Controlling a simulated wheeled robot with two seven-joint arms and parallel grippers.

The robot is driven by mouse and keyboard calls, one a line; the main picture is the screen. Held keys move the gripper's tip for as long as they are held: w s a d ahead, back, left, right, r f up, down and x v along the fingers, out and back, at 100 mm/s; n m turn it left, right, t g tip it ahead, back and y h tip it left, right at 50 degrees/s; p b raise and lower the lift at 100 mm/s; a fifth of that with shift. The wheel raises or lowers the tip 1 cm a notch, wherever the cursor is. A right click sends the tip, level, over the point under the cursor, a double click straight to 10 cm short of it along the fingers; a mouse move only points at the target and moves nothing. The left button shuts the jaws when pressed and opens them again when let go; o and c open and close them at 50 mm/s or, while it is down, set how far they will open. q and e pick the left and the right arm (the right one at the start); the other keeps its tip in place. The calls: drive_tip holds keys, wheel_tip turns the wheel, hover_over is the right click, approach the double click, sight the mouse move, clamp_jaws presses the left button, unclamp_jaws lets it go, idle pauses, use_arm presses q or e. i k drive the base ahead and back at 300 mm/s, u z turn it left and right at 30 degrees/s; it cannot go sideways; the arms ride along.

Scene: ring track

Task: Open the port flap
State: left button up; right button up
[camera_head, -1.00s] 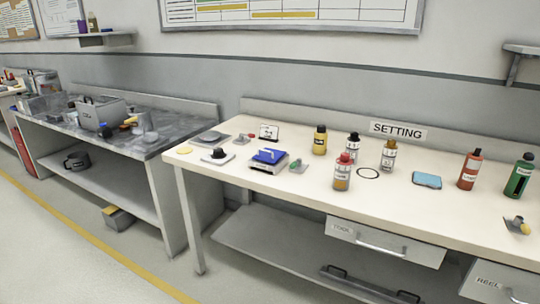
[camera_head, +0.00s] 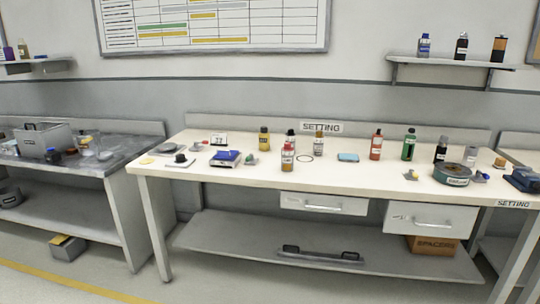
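No part clearly recognisable as a port flap shows in this view. The white-topped setting bench (camera_head: 330,177) stands across the middle and right. On it is a small device with a blue top (camera_head: 225,157), near the left end. A round dark green device (camera_head: 453,174) and a dark blue device (camera_head: 524,179) stand near the right end. I cannot tell whether any of these has a flap. Neither of my grippers is in view.
Several bottles, such as a red one (camera_head: 376,146), stand on the bench. Two drawers (camera_head: 323,203) hang under it, above a lower shelf (camera_head: 240,240). A grey bench (camera_head: 75,167) is at left. Open floor (camera_head: 200,290) lies in front.

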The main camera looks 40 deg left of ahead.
sight(220, 154)
drive_tip(key=z, duration=0.05)
drive_tip(key=i, duration=1)
drive_tip(key=u, duration=1.15)
drive_tip(key=i, duration=1.4)
drive_tip(key=u, duration=1.5)
